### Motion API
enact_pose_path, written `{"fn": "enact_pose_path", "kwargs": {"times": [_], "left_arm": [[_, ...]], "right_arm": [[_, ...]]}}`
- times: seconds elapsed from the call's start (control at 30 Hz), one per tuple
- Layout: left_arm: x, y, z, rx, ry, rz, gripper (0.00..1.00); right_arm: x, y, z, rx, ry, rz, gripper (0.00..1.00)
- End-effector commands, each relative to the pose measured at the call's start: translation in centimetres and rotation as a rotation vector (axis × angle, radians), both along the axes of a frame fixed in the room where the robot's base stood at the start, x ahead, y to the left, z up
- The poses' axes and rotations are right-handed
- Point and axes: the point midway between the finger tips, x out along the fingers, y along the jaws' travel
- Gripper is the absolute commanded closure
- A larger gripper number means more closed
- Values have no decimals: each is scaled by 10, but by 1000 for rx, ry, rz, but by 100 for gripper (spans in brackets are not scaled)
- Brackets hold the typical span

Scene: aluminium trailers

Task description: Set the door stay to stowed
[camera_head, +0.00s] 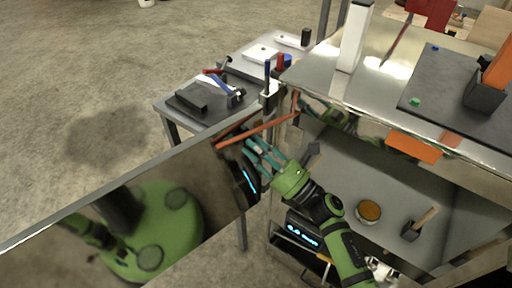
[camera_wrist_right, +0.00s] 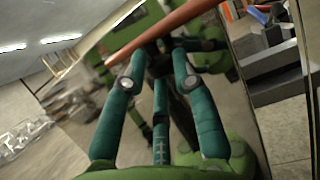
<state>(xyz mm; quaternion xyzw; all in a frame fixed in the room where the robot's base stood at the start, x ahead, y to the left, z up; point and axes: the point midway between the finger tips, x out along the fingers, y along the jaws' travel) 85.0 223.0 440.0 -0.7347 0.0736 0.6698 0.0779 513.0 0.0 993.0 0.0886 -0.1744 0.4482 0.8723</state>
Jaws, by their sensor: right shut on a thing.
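The door stay (camera_head: 255,132) is a thin orange-red rod. It slants from the upper edge of the shiny metal door (camera_head: 95,205) toward the corner of the trailer body. In the right wrist view the rod (camera_wrist_right: 165,35) crosses the top of the picture at the fingertips. My right gripper (camera_head: 252,143), green with teal fingers, reaches up from the lower right and is shut on the stay near its middle. The exact finger contact is partly hidden. The door stands open and mirrors my body. My left gripper is not in view.
A grey bench (camera_head: 190,108) with clamps and tools stands behind the door. The trailer's metal top (camera_head: 385,65) holds a white post and a dark mat. Inside the compartment are a round orange-topped tin (camera_head: 369,210) and a wooden-handled tool (camera_head: 420,224). Open floor lies left.

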Motion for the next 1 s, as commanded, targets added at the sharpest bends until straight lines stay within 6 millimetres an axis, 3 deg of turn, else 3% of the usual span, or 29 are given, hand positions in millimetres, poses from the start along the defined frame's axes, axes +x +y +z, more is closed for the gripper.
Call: {"fn": "enact_pose_path", "kwargs": {"times": [0.57, 1.0], "left_arm": [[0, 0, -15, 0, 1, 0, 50], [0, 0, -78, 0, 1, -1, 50]], "right_arm": [[-10, -9, -5, -1, 4, 75, 100], [-41, -47, -10, -5, 1, 359, 100]]}}
